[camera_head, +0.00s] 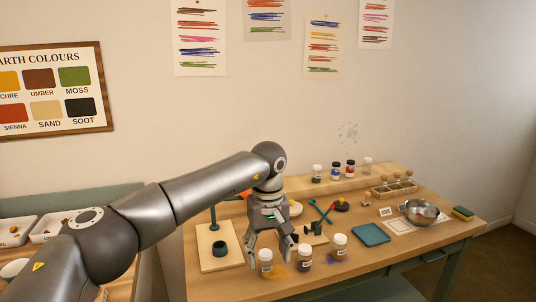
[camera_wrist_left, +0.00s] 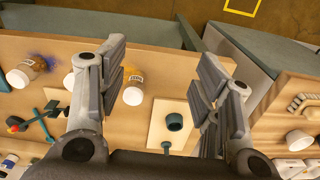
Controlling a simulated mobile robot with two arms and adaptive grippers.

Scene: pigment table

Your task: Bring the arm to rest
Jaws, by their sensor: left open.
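My left arm comes in from the left in the head view, and my left gripper (camera_head: 266,250) hangs fingers down over the front left part of the wooden table (camera_head: 350,262). In the left wrist view the fingers (camera_wrist_left: 160,85) stand wide apart above the table edge. A white-lidded jar (camera_head: 265,262) stands close beside the gripper, and it also shows near one finger in the left wrist view (camera_wrist_left: 133,92). I cannot tell whether they touch. My right gripper is not in view.
Two more jars (camera_head: 305,256) (camera_head: 339,246) stand to the right along the front, with spilled pigment around them. A pale board with a green cup (camera_head: 220,248) lies left of the gripper. A teal tile (camera_head: 371,234) and metal bowl (camera_head: 420,212) are farther right.

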